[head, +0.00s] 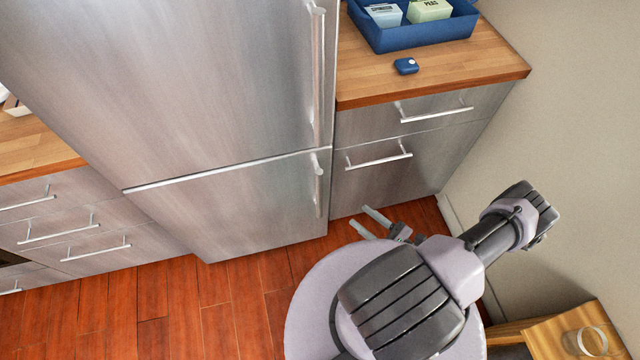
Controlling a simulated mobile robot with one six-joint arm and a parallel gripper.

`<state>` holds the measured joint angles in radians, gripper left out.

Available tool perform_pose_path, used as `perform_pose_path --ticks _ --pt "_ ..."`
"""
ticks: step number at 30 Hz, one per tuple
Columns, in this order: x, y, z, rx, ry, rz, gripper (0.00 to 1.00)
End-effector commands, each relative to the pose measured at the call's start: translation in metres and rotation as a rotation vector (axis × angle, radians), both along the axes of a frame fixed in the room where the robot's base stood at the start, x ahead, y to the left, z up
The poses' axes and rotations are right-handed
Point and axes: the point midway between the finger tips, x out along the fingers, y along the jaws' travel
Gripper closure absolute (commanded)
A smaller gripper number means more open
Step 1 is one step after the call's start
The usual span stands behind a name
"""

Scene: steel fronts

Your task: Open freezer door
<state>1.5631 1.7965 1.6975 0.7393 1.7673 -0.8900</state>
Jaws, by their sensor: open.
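The steel fridge-freezer stands left of centre. Its lower door, the freezer door (230,205), is shut beneath a larger upper door (190,80), which is also shut. The freezer door's upright bar handle (318,185) is at its right edge. My gripper (369,222) is open and empty, its two fingers pointing left. It is to the right of and a little below the freezer handle in the picture, apart from it. My arm hides part of the floor.
Drawers with bar handles (378,155) stand right of the fridge, under a wooden counter (450,66). On it are a blue tray (415,38) with two packs and a small blue object (406,66). A wall is at right, a wooden table (550,345) at lower right. Floor before the fridge is clear.

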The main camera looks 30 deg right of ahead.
Motion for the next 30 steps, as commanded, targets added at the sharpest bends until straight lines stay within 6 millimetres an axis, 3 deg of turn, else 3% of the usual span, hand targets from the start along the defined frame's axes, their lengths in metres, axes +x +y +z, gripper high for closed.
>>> perform_pose_path --ticks 5,12,18,24,30 --pt "0.029 0.013 -0.003 0.006 0.0 0.003 0.57" --pt "0.1 0.036 -0.004 0.004 0.0 0.007 0.57" --pt "0.144 0.049 -0.003 0.003 0.0 0.003 0.57" --pt "0.162 0.054 -0.002 0.005 0.001 -0.001 0.57" --pt "0.164 0.055 0.0 0.005 0.001 -0.001 0.57"
